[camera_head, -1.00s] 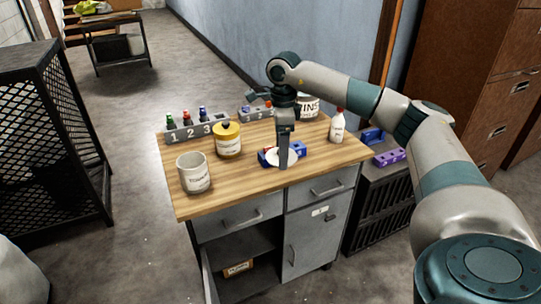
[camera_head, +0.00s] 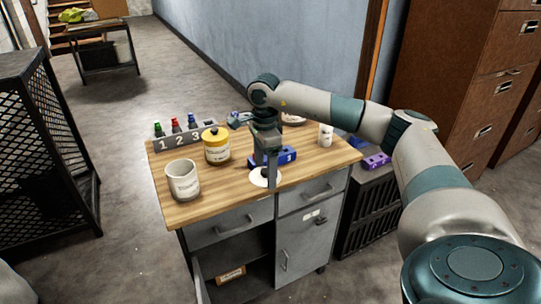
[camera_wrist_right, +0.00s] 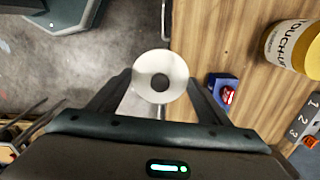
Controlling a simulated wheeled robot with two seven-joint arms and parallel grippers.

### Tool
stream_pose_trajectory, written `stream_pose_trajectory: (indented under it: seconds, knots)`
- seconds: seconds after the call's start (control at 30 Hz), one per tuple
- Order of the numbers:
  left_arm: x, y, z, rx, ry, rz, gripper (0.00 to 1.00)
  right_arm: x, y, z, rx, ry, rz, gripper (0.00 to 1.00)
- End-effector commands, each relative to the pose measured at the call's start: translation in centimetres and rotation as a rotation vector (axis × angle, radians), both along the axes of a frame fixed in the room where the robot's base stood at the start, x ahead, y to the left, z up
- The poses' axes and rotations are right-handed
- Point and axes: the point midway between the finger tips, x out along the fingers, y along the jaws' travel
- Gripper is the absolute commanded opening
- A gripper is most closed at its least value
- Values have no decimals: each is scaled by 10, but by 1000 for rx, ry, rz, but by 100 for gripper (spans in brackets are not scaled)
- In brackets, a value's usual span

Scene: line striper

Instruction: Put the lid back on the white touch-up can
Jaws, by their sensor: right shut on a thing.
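The white touch-up can (camera_head: 184,183) stands open-topped at the front left of the wooden tabletop. Its lid (camera_head: 258,180) is a white disc with a dark round knob, right of the can near the table's front edge. My right gripper (camera_head: 268,184) points down and is shut on the lid's knob. In the right wrist view the lid (camera_wrist_right: 160,66) sits between the fingertips of my right gripper (camera_wrist_right: 159,82), partly against the floor beyond the table edge. The white can is not in the wrist view. My left gripper is not in view.
A yellow-lidded can (camera_head: 217,150) stands behind the white can. A numbered grey rack (camera_head: 177,142) with several bottles is at the back left. A blue block (camera_head: 285,156) is just behind my gripper, and a white bottle (camera_head: 325,136) stands at the right. Tabletop between white can and lid is clear.

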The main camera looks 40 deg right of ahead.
Motion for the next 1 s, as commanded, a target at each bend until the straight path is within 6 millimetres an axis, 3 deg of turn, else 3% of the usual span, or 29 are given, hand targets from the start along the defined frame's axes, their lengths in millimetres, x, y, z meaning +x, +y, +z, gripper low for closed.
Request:
stream_pose_trajectory:
  seconds: [0.27,0.4,0.6,0.8,1.0]
  knots:
    - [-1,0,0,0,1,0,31,-38,90,-75,5,5,667,50]
    - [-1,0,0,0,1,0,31,-70,141,-109,7,2,1052,50]
    - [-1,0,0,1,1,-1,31,-122,205,-143,6,-2,1543,50]
    - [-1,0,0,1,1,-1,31,-158,241,-158,3,-2,1838,50]
    - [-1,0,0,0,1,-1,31,-170,250,-161,0,-1,1925,50]
